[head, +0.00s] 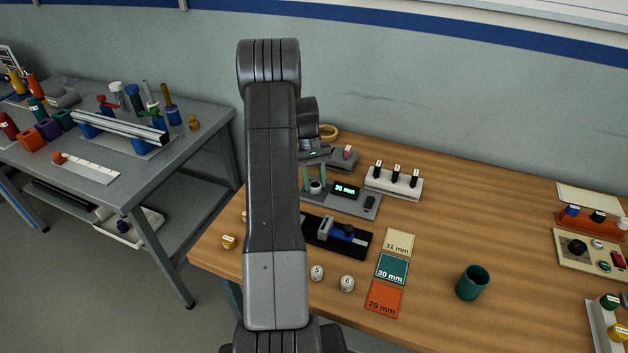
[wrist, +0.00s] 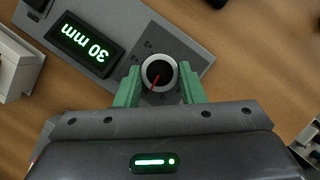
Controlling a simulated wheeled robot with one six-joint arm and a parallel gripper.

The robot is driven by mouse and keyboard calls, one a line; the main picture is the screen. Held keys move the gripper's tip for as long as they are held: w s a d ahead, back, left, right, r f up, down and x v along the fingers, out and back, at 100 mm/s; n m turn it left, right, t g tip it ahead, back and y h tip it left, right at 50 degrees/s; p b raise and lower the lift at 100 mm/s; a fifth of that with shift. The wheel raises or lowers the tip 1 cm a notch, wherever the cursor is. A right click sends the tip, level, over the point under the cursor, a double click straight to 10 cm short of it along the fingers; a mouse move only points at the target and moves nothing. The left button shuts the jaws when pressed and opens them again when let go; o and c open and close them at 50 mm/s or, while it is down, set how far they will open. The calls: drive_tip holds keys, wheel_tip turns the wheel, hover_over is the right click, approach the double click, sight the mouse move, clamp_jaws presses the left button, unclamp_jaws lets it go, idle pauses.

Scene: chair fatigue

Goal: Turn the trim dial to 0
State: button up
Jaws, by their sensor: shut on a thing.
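The trim dial (wrist: 161,74) is a round knob with a black top, a silver ring and a red pointer line. In the wrist view the pointer runs toward the lower left. The dial sits on a grey panel (wrist: 184,52) with a display (wrist: 84,44) reading 30 mm. In the head view the green fingers (head: 315,179) stand at the dial, and the display (head: 346,190) shows right of them.
A black slide fixture (head: 338,236) lies in front of the panel, and a white block with black-topped pegs (head: 394,182) stands behind it. Cards marked 31, 30 and 29 mm (head: 399,242), numbered pieces (head: 347,283) and a teal cup (head: 472,283) lie nearer.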

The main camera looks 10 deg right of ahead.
drive_tip(key=shift+m, duration=0.6)
drive_tip(key=o, duration=1)
drive_tip(key=v, duration=1.4)
drive_tip(key=shift+d+b, duration=0.3)
drive_tip(key=shift+b, duration=0.1)
drive_tip(key=shift+f, duration=0.1)
drive_tip(key=x, duration=1.4)
drive_tip(key=shift+a+p, duration=0.25)
drive_tip(key=shift+p, duration=0.15)
